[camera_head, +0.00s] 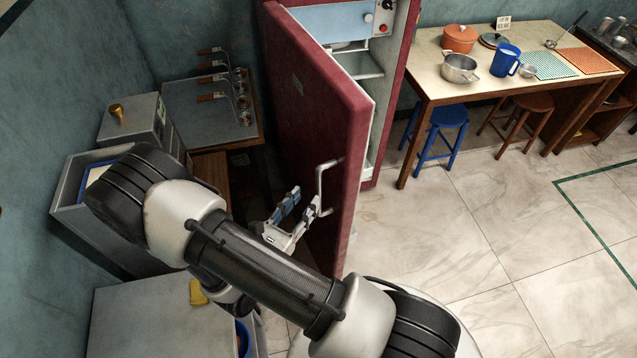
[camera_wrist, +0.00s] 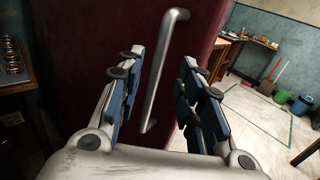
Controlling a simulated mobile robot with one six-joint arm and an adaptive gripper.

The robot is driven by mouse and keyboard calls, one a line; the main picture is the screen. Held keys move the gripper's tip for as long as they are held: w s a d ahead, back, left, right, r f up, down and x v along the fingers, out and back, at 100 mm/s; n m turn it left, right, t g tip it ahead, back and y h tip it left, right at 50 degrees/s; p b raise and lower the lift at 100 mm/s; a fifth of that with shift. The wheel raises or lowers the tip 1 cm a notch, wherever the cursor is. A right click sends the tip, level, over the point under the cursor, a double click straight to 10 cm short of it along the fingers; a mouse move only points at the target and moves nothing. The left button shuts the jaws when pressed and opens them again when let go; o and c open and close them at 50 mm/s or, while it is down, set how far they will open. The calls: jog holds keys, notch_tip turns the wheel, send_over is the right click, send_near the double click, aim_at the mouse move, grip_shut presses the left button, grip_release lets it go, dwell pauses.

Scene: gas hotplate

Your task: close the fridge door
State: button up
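The fridge door (camera_head: 318,130) is dark red and stands open, swung out toward me, with the white inner lining on its right edge. The fridge body (camera_head: 388,110) shows behind it with a pale interior and shelves. A metal bar handle (camera_head: 321,188) is on the door's outer face, low and near its free edge. My gripper (camera_head: 296,212) is beside the handle. In the wrist view the handle (camera_wrist: 165,70) stands upright, a little tilted, between the two spread blue-padded fingers (camera_wrist: 158,95). The gripper is open; I cannot tell whether it touches the door.
A grey counter (camera_head: 165,315) with a yellow sponge (camera_head: 197,293) is at the lower left. A table (camera_head: 420,85) with pots and stools is at the upper right. The tiled floor (camera_head: 500,230) at right is clear.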

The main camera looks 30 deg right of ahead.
aim_at(317, 185)
jog(key=b+x, duration=0.1)
jog(key=x, duration=0.7)
grip_shut()
dwell(0.3)
jog(key=shift+f, duration=0.1)
